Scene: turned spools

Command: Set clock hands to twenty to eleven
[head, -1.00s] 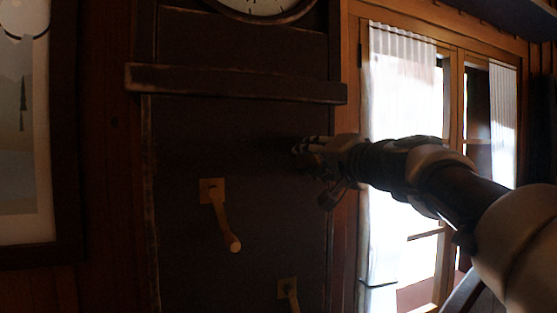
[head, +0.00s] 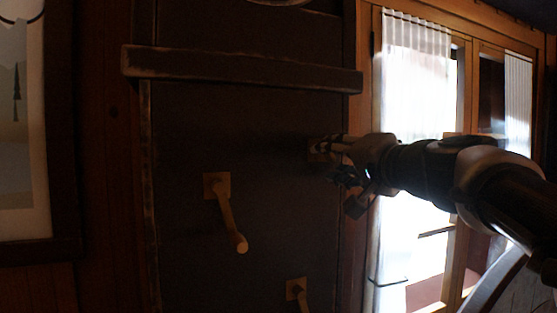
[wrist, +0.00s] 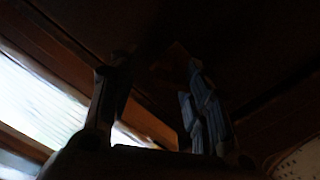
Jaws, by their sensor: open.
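The tall dark clock case (head: 180,130) fills the middle of the head view. Only the lower rim of its dial (head: 277,2) shows at the top edge, so the hands are out of sight. In the wrist view a pale curved piece with dark marks (wrist: 302,160), apparently the dial, shows at the lower right. A wooden crank (head: 229,222) on a square plate hangs down and slightly right. A second crank (head: 297,290) is cut off below. My gripper (head: 328,158) is open at the case's right side, its fingertips by a dim brownish plate (head: 314,151); contact cannot be told.
A ledge (head: 240,68) juts from the case above my gripper. A bright curtained window (head: 415,90) is at the right, behind my arm. A framed picture (head: 62,170) hangs at the left. The wrist view is very dark.

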